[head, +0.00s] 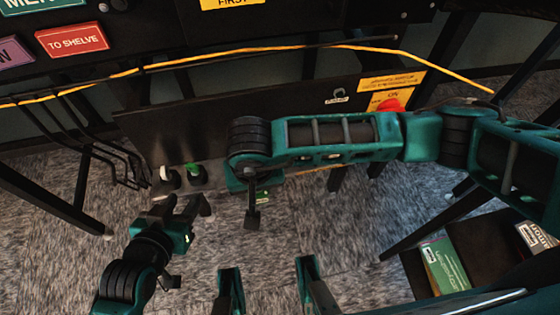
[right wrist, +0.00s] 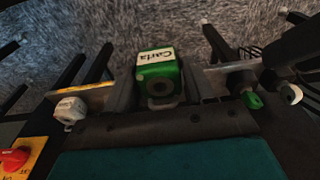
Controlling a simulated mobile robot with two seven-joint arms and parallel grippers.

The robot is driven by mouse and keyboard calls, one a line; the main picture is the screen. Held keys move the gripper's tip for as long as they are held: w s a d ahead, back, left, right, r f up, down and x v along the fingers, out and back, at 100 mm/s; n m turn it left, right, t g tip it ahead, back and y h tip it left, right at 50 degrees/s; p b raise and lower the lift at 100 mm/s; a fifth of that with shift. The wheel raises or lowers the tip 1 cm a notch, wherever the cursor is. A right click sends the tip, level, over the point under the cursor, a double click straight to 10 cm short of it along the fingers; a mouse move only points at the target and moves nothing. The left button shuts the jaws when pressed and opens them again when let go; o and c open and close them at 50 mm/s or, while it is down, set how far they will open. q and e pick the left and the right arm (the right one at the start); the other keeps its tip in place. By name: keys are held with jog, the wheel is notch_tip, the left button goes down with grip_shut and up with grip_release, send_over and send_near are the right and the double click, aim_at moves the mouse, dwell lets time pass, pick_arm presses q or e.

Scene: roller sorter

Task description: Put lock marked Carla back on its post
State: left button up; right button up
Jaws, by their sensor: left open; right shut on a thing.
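The green lock marked Carla (right wrist: 158,72) is between the fingers of my right gripper (right wrist: 160,95) in the right wrist view, its white name label facing up in the picture. In the head view my right gripper (head: 254,208) is in front of the dark panel's lower edge, and only a small green bit of the lock (head: 263,196) shows beside it. My left gripper (head: 186,210) is open and empty, below the panel's left part. I cannot make out the lock's own post; the gripper and arm cover part of the panel.
A dark panel (head: 190,118) carries a white piece (head: 166,174) and a green piece (head: 195,171) at its lower left. A red knob (head: 390,105) sits on a yellow plate at right. A yellow cable (head: 240,52) crosses above. A dark bin (head: 415,265) with boxes stands lower right.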

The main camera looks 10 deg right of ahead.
jog(key=r, duration=0.1)
jog(key=s+a+r+p, duration=0.1)
jog(key=r, duration=0.1)
jog(key=s+a+r+p, duration=0.1)
jog(key=shift+a+r, duration=0.2)
jog(key=shift+r, duration=0.05)
dwell(0.5)
jog(key=shift+w, duration=0.15)
